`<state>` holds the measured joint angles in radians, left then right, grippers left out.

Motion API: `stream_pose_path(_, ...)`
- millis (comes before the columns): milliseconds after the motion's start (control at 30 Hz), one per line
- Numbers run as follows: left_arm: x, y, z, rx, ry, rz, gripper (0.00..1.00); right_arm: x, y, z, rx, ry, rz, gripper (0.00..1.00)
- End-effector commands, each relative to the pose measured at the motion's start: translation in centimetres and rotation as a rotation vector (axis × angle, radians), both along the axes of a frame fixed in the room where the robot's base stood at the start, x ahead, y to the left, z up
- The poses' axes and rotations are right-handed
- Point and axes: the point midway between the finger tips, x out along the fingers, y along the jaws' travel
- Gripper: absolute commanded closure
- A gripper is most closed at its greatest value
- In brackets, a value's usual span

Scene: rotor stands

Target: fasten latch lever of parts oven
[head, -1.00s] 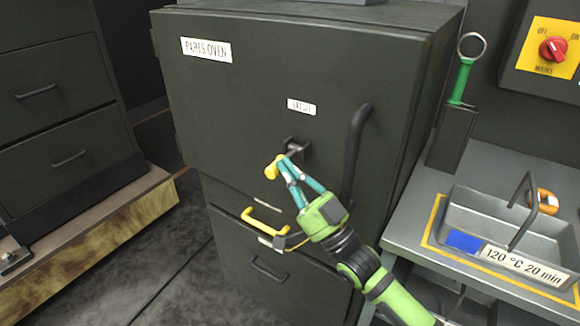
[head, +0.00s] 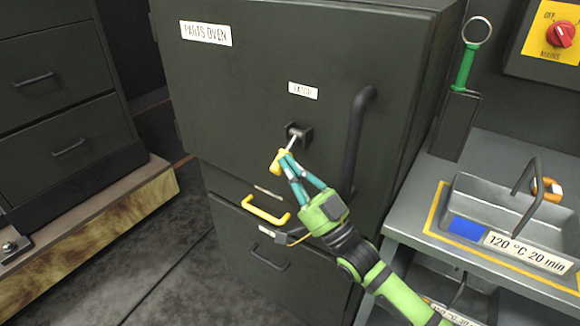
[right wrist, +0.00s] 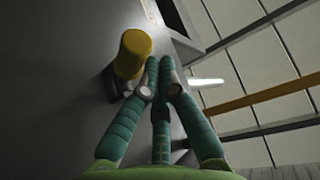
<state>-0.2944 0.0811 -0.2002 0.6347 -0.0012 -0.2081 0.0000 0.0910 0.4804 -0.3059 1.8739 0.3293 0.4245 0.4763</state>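The parts oven (head: 250,100) is a dark cabinet with its door closed. Its latch lever has a dark pivot block (head: 302,136) and a thin rod ending in a yellow knob (head: 277,162). The lever slants down and left from the pivot. My right gripper (head: 287,157) is at the knob, just to its right, with its fingers together. In the right wrist view the knob (right wrist: 132,52) stands beside the closed fingertips (right wrist: 160,65), not between them. I cannot tell whether they touch. My left gripper is not in view.
A black vertical door handle (head: 354,140) is right of the latch. A yellow handle (head: 266,212) is below. At right, a bench holds a grey tray (head: 470,205); a green-handled tool (head: 464,68) and red switch (head: 562,34) are behind. Drawers (head: 60,120) stand left.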

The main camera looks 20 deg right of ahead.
Motion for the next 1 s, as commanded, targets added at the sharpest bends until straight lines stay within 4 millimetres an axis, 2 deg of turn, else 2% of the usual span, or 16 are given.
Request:
stream_pose_path(367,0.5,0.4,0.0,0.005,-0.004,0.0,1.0,-0.5,-0.3,-0.6,-0.002,0.004,-0.001,1.0)
stream_pose_path(467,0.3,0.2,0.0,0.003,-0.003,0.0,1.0,-1.5,-0.9,-1.5,-0.003,0.006,-0.002,1.0)
stream_pose_path(800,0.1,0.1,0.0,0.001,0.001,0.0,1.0,-6.6,-3.6,-5.6,-0.003,0.006,0.0,1.0)
stream_pose_path(1000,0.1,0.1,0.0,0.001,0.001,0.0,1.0,-8.2,-4.5,-6.9,-0.002,0.002,-0.001,1.0)
